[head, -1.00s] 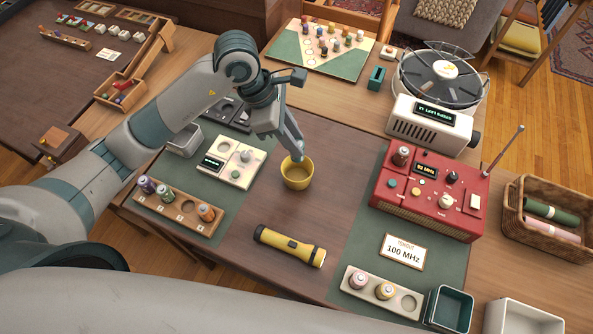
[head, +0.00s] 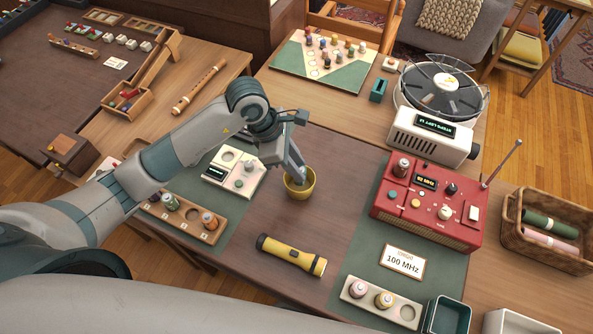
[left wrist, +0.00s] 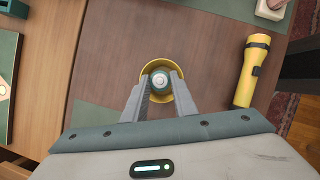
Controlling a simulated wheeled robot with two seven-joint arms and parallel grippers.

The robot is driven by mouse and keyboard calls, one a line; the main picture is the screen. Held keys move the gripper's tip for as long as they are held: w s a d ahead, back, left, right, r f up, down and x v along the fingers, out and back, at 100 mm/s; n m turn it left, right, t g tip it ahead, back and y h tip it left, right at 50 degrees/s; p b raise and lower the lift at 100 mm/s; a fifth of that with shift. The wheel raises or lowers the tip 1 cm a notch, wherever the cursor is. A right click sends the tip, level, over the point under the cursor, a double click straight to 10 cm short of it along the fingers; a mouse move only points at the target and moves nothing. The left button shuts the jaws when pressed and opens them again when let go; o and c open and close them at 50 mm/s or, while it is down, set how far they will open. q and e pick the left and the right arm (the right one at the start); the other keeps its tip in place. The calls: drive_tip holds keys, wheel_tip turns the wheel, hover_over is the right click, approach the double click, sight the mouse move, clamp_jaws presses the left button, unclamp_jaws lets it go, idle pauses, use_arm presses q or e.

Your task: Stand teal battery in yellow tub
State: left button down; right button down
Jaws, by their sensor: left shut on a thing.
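The yellow tub (head: 300,191) stands on the brown table mat. It also shows in the left wrist view (left wrist: 157,66). My left gripper (head: 298,177) is at the tub with its fingertips inside the rim. In the left wrist view its fingers (left wrist: 160,84) are shut on the teal battery (left wrist: 159,77), seen end-on with a pale round tip, inside the tub's outline. The battery is hidden in the head view, and I cannot tell whether it touches the tub's floor. My right gripper is not in view.
A yellow flashlight (head: 291,255) lies in front of the tub. A wooden rack (head: 183,222) with several batteries and a cream tester (head: 233,172) are to the left. A red radio (head: 428,205) stands at right.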

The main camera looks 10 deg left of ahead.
use_arm(q)
drive_tip(key=shift+f+p, duration=0.55)
drive_tip(key=shift+f, duration=1.35)
drive_tip(key=shift+f, duration=0.2)
drive_tip(key=c, duration=1.7)
unclamp_jaws()
drive_tip(key=shift+r, duration=0.1)
